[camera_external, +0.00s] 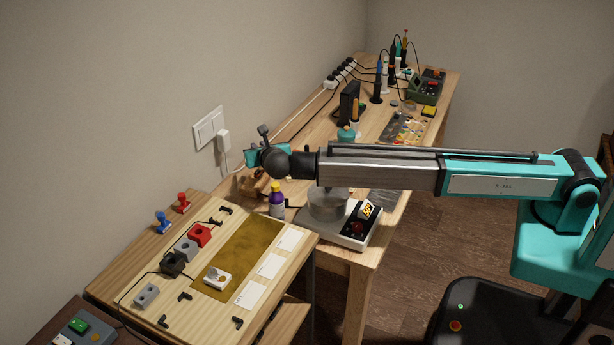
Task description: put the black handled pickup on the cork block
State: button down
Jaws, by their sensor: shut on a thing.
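My gripper (258,157) is at the left end of the outstretched arm, above the near left part of the long workbench. Its teal and black parts show, but the wrist hides most of its jaws. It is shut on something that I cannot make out. A brown, block-like thing (253,186) sits on the bench just below the gripper. It may be the cork block, and the gap between them is unclear. I cannot clearly pick out the black handled pickup. A small white piece with a knob (217,278) rests on the olive-gold mat (255,250) of the front board.
A purple bottle (277,200) and a silver pot (328,204) on a scale-like device (340,238) stand close by. The board holds red (199,235), grey (146,296) and black blocks (172,264). Tools and cables crowd the bench's far end.

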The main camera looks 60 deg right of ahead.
jog(key=shift+w+a, duration=0.1)
jog(key=shift+w, duration=0.8)
jog(key=shift+w+a+f+p, duration=0.1)
jog(key=shift+w+f+p, duration=0.15)
jog(key=shift+f, duration=0.7)
jog(key=shift+w+f+p, duration=0.15)
jog(key=shift+f+p, duration=0.1)
jog(key=shift+f, duration=0.65)
jog(key=shift+f, duration=0.1)
jog(key=c, duration=1.7)
grip_release()
jog(key=shift+c, duration=0.2)
